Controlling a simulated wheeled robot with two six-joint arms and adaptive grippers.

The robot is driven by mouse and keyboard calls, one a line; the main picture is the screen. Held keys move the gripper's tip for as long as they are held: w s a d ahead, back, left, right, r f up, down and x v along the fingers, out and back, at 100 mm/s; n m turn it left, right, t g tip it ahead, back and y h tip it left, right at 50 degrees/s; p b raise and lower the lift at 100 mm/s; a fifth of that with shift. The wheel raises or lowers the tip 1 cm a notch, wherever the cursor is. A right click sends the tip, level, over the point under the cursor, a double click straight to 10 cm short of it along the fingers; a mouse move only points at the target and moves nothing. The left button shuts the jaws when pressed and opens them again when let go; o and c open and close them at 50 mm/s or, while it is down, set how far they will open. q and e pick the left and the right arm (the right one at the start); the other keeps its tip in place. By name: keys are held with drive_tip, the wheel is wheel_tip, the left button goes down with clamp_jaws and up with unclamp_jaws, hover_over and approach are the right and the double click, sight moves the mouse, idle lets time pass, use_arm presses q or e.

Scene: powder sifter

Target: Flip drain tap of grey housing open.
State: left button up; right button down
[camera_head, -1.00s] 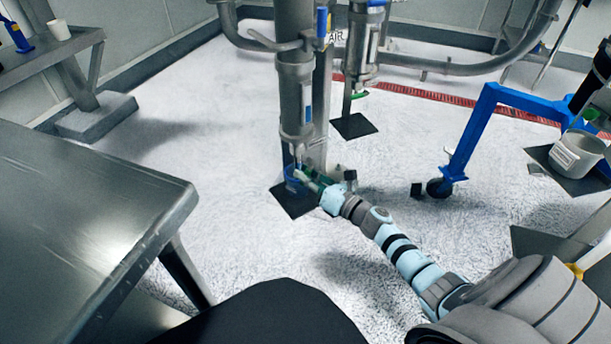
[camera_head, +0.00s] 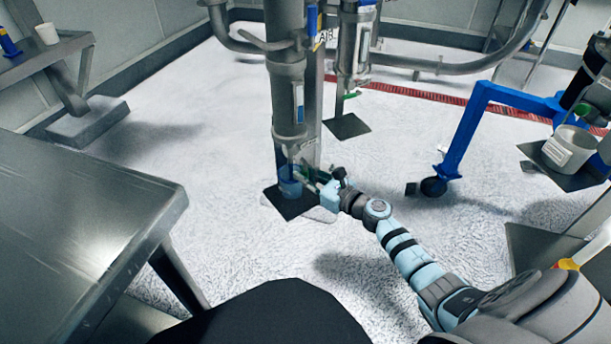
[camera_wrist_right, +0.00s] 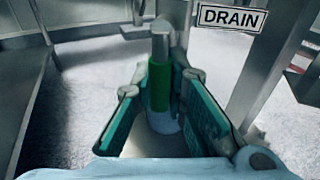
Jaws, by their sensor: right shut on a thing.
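The grey housing (camera_head: 287,90) is a tall upright metal cylinder left of my right arm in the head view. Its drain tap has a green-sleeved handle (camera_wrist_right: 159,86) with a bare metal end, seen in the right wrist view under a "DRAIN" sign (camera_wrist_right: 231,17). My right gripper (camera_wrist_right: 160,84) is shut on this handle, with one finger on each side. In the head view the right gripper (camera_head: 316,184) is low beside the housing's foot, where the tap itself is small and mostly hidden. My left gripper is not in view.
A blue cup (camera_head: 289,184) stands on a dark mat (camera_head: 292,208) below the housing. A second housing (camera_head: 350,55) with a green handle stands behind. A blue wheeled frame (camera_head: 465,125) is to the right, a steel table (camera_head: 90,215) to the left.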

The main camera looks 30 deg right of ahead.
sight(293, 140)
drive_tip(key=c, duration=1.6)
unclamp_jaws()
drive_tip(key=shift+o, duration=0.2)
wheel_tip(293, 140, up, 10)
drive_tip(key=shift+r, duration=0.1)
